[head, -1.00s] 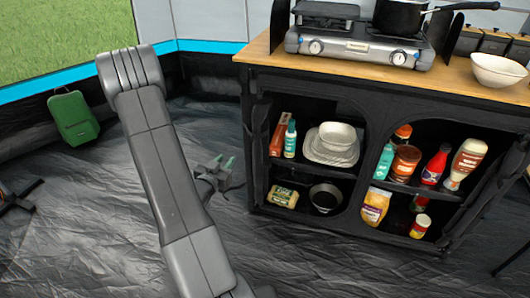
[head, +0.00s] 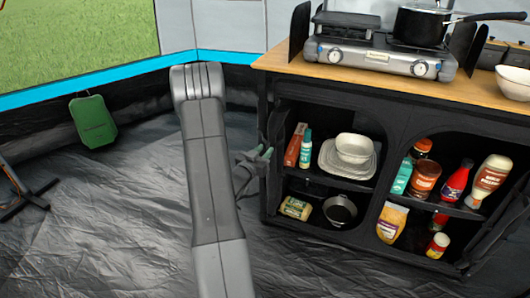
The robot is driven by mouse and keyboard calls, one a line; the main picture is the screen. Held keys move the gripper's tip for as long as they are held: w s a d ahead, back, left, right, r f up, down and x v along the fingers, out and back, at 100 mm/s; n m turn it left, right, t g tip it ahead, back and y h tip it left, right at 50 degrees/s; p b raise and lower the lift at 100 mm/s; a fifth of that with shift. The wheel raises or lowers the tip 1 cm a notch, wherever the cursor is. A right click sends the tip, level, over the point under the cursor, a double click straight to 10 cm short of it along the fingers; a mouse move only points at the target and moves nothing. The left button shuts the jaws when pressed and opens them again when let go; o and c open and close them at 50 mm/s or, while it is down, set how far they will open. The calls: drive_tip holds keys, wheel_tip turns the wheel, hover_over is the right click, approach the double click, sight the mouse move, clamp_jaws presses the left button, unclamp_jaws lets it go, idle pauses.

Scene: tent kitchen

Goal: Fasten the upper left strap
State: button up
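The black fabric cabinet (head: 355,100) stands at the right with its compartments open. Dark fabric is gathered along the left side of its left opening (head: 276,135). An upper left strap cannot be made out there against the black cloth. My gripper (head: 265,153), with green fingertips, is just left of the cabinet's left edge, near the height of the upper shelf. Its fingertips look a little apart with nothing between them. My grey arm hides part of the gripper's surroundings. Whether the gripper touches the fabric cannot be told.
A wooden top (head: 385,82) carries a gas stove (head: 380,55), a black pan (head: 420,25) and a white bowl (head: 515,82). Shelves hold dishes (head: 352,150) and bottles. A green bag (head: 93,120) hangs at the left wall. Floor left of the cabinet is mostly clear.

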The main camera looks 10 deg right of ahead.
sight(277, 145)
drive_tip(key=shift+w+d, duration=0.4)
drive_tip(key=shift+w, duration=0.05)
clamp_jaws()
drive_tip(key=d, duration=0.1)
drive_tip(key=d+b, duration=0.2)
drive_tip(key=shift+w+d+f, duration=0.1)
drive_tip(key=shift+w+d, duration=0.05)
drive_tip(key=shift+w, duration=0.1)
